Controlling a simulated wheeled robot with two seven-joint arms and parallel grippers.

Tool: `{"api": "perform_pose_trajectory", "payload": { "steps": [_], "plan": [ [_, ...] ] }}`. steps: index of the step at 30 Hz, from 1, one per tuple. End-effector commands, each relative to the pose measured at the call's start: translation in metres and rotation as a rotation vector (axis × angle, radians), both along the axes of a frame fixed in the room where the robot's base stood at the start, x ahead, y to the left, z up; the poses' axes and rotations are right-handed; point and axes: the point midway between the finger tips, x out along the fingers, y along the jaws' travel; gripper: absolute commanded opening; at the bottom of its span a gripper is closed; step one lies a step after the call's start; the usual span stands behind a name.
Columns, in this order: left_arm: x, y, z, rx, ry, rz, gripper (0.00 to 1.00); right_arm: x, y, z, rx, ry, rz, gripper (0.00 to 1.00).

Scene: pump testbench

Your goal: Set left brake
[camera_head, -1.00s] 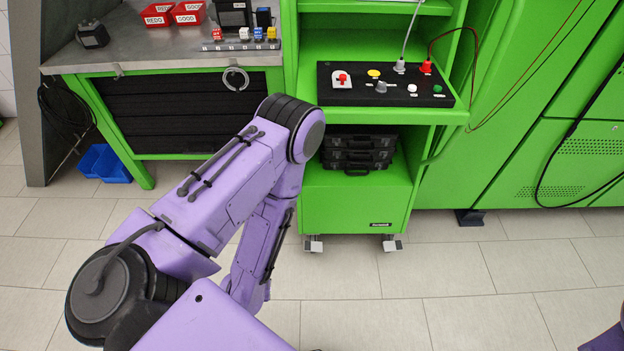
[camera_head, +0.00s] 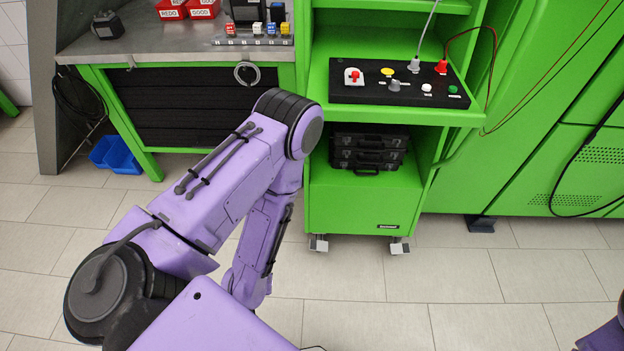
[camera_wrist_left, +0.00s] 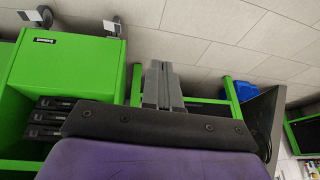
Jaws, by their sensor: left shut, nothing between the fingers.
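The green trolley (camera_head: 360,205) has two casters with grey brake pedals at its foot. The left caster (camera_head: 318,243) and right caster (camera_head: 397,246) stand on the tiled floor. The left wrist view is upside down, so the left caster (camera_wrist_left: 113,26) shows to the right of the other caster (camera_wrist_left: 37,17). My left gripper (camera_wrist_left: 160,68) is shut and empty in the wrist view. It appears beside the trolley's body, apart from the left caster. In the head view my purple left arm hides that gripper. My right gripper is out of view.
Black cases (camera_head: 367,150) sit on the trolley's shelf, below a black control panel (camera_head: 385,92). A green workbench (camera_head: 170,68) stands to the left, with a blue bin (camera_head: 124,157) on the floor. The floor in front of the trolley is clear.

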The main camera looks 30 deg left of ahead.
Motion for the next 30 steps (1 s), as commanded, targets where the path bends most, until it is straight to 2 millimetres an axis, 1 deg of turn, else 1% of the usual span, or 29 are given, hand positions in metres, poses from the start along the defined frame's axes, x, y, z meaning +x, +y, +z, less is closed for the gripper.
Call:
{"api": "perform_pose_trajectory", "payload": {
  "steps": [1, 2, 3, 5, 6, 8, 9, 11, 12, 14, 15, 17, 18, 21, 22, 24, 26, 28, 30],
  "plan": [
    [0.015, 0.002, -0.041, -0.002, -0.007, -0.004, 0.0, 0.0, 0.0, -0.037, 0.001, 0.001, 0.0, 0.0],
    [0.024, 0.003, -0.061, -0.006, -0.007, -0.005, 0.0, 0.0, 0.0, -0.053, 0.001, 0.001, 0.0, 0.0],
    [0.04, 0.005, -0.089, -0.011, -0.007, -0.007, 0.0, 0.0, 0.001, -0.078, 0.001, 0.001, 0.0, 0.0],
    [0.067, 0.009, -0.132, -0.019, -0.005, -0.008, 0.0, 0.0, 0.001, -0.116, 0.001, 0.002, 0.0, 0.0],
    [0.086, 0.012, -0.157, -0.025, -0.005, -0.008, 0.0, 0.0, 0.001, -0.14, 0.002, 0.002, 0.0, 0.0],
    [0.114, 0.016, -0.191, -0.033, -0.002, -0.009, 0.0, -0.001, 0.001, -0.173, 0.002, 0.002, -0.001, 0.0],
    [0.133, 0.019, -0.212, -0.038, 0.001, -0.01, 0.0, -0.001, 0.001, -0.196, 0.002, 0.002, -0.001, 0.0],
    [0.162, 0.023, -0.241, -0.044, 0.004, -0.01, 0.0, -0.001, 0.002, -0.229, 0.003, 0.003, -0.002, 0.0],
    [0.181, 0.025, -0.259, -0.049, 0.01, -0.012, 0.0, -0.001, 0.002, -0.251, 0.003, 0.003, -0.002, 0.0],
    [0.209, 0.029, -0.282, -0.055, 0.014, -0.012, 0.0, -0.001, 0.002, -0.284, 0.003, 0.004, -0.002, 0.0],
    [0.228, 0.031, -0.296, -0.059, 0.018, -0.011, 0.0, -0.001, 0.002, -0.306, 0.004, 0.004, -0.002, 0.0],
    [0.255, 0.033, -0.315, -0.062, 0.024, -0.013, 0.0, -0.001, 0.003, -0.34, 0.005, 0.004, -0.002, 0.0],
    [0.272, 0.034, -0.325, -0.065, 0.028, -0.015, 0.0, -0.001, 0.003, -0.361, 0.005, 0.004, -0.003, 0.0],
    [0.309, 0.037, -0.342, -0.068, 0.04, -0.019, 0.0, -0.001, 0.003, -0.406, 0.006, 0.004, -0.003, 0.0],
    [0.318, 0.037, -0.344, -0.068, 0.045, -0.02, 0.0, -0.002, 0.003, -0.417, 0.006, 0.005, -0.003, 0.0],
    [0.335, 0.037, -0.346, -0.067, 0.052, -0.023, 0.0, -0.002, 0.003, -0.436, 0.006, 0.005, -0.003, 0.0],
    [0.344, 0.038, -0.345, -0.068, 0.059, -0.024, 0.0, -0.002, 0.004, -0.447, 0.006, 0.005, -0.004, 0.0],
    [0.351, 0.038, -0.342, -0.066, 0.064, -0.025, 0.0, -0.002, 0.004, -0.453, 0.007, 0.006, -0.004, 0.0],
    [0.355, 0.038, -0.338, -0.065, 0.068, -0.027, 0.0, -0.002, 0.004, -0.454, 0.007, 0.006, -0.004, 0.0]
  ]
}}
